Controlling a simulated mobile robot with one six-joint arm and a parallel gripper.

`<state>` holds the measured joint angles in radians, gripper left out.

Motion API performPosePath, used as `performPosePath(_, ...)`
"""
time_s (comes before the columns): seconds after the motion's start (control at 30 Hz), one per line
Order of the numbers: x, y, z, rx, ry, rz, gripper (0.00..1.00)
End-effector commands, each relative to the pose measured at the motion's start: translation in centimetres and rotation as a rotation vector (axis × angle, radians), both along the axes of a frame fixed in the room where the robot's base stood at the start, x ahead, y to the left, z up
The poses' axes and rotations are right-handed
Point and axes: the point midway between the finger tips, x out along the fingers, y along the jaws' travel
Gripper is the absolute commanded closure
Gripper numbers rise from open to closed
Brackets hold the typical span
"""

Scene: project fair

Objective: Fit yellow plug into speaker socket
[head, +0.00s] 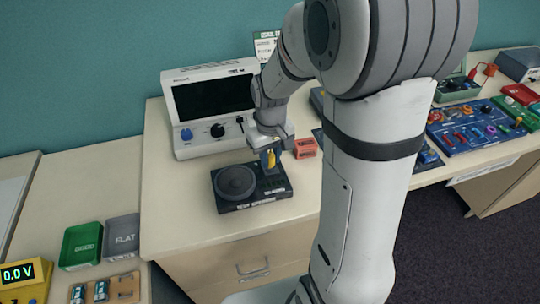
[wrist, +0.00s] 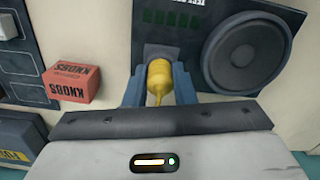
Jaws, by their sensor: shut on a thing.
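My gripper (wrist: 158,82) is shut on the yellow plug (wrist: 159,76), with one blue-grey finger on each side of it. In the head view the yellow plug (head: 271,159) hangs from my gripper (head: 270,158) over the right part of the dark speaker unit (head: 262,200). The speaker unit (wrist: 203,18) also shows in the wrist view, with its round cone beside the plug. The speaker socket cannot be made out; the plug and fingers cover that area. I cannot tell whether the plug touches the unit.
An orange KNOBS box (head: 305,148) stands close to the right of my gripper. A white instrument with a dark screen (head: 212,104) stands behind. Green (head: 81,245) and grey (head: 121,237) trays lie at the left. The desk front left of the speaker is clear.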

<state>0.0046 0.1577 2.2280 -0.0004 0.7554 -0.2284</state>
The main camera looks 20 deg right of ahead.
Motion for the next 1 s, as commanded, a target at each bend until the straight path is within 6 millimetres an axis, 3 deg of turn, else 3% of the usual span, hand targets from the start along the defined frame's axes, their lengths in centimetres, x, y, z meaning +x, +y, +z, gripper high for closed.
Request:
performPosePath(0.37,0.0,-0.01,-0.51,0.0,0.0,0.0,1.0)
performPosePath(0.4,0.0,-0.01,-0.44,0.0,0.0,0.0,0.73)
performPosePath(0.67,-0.01,-0.01,-0.43,0.0,0.0,0.0,0.52)
performPosePath(0.83,-0.01,-0.01,-0.43,0.0,0.0,0.0,0.51)
performPosePath(1.0,-0.01,-0.01,-0.44,0.0,0.0,0.0,0.37)
